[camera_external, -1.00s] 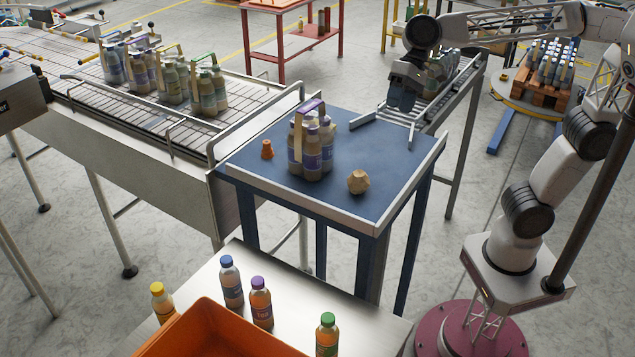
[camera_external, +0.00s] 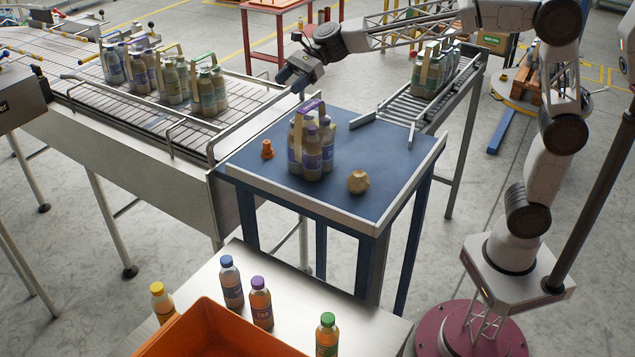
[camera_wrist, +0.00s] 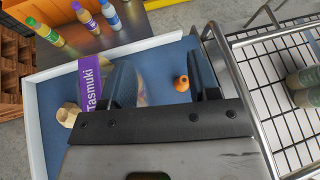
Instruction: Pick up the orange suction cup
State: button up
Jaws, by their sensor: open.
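The orange suction cup (camera_external: 267,149) stands on the blue table (camera_external: 235,160), left of a bottle pack with a purple handle (camera_external: 312,145). In the wrist view the cup (camera_wrist: 182,84) shows between my two finger pads, beyond them and nearer the right one. My gripper (camera_external: 297,84) is open and empty, above the far left edge of the table, higher than the cup and apart from it. In the wrist view my gripper (camera_wrist: 165,85) has its pads spread, and the bottle pack's purple handle (camera_wrist: 91,90) shows beside the left pad, which partly hides the pack.
A crumpled tan lump (camera_external: 358,182) lies on the table right of the pack. The conveyor (camera_external: 130,112) with a metal guard rail (camera_external: 262,118) borders the table on the left. A roller ramp (camera_external: 415,105) holds packs at the back. An orange crate (camera_external: 215,330) stands in front.

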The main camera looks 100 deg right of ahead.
jog(key=w+d+f+m+t, duration=0.1)
jog(key=w+d+m, duration=0.2)
jog(key=d, duration=0.2)
send_near(263, 155)
jog(key=shift+w+a+r+n, duration=0.3)
jog(key=shift+w+a+r, duration=0.35)
jog(key=shift+w+r, duration=0.25)
jog(key=shift+x, duration=1.25)
jog(key=shift+x, duration=2.6)
jog(key=shift+d, duration=0.15)
jog(key=shift+c, duration=0.5)
